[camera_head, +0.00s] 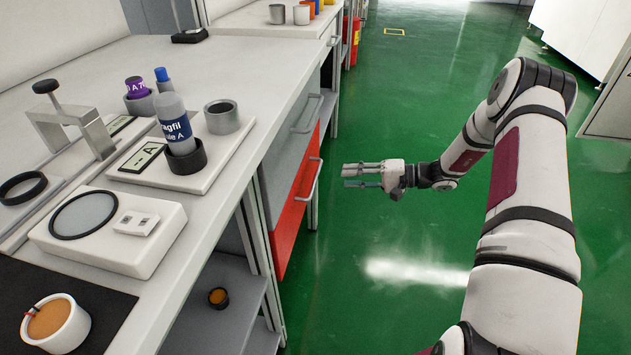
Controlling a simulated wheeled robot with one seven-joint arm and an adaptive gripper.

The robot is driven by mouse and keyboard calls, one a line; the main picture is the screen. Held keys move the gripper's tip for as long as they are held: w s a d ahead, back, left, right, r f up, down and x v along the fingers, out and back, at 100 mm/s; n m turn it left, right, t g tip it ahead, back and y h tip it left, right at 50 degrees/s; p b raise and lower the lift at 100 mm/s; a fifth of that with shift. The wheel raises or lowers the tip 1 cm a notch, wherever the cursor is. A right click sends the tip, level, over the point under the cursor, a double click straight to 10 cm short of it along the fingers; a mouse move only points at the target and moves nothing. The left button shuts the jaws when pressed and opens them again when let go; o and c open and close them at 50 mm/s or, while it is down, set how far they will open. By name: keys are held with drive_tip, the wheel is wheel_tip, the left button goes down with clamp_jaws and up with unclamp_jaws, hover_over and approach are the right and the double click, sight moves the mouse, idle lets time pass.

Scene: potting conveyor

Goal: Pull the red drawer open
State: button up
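The red drawer (290,220) is in the side of the bench, below a grey drawer (287,150). Its front looks about flush with the grey one, so it appears shut. A pale bar handle (315,180) stands out from the red front. My gripper (345,176) is to the right of this handle, with its fingers pointing left towards it. A gap shows between the fingers, and nothing is seen between them. The fingertips look apart from the handle.
The bench top (245,75) carries a bottle (172,120), a grey cup (222,117), a white scale (150,240) and a pot (55,322). An open shelf (235,290) holds a small dark pot (218,297). Green floor (400,100) is clear around my gripper.

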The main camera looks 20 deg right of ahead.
sight(316, 176)
drive_tip(key=b+x, duration=0.2)
drive_tip(key=x, duration=0.8)
drive_tip(key=shift+w+a+f+b, duration=0.1)
drive_tip(key=shift+w+a+b, duration=0.1)
drive_tip(key=shift+a+b, duration=0.15)
clamp_jaws()
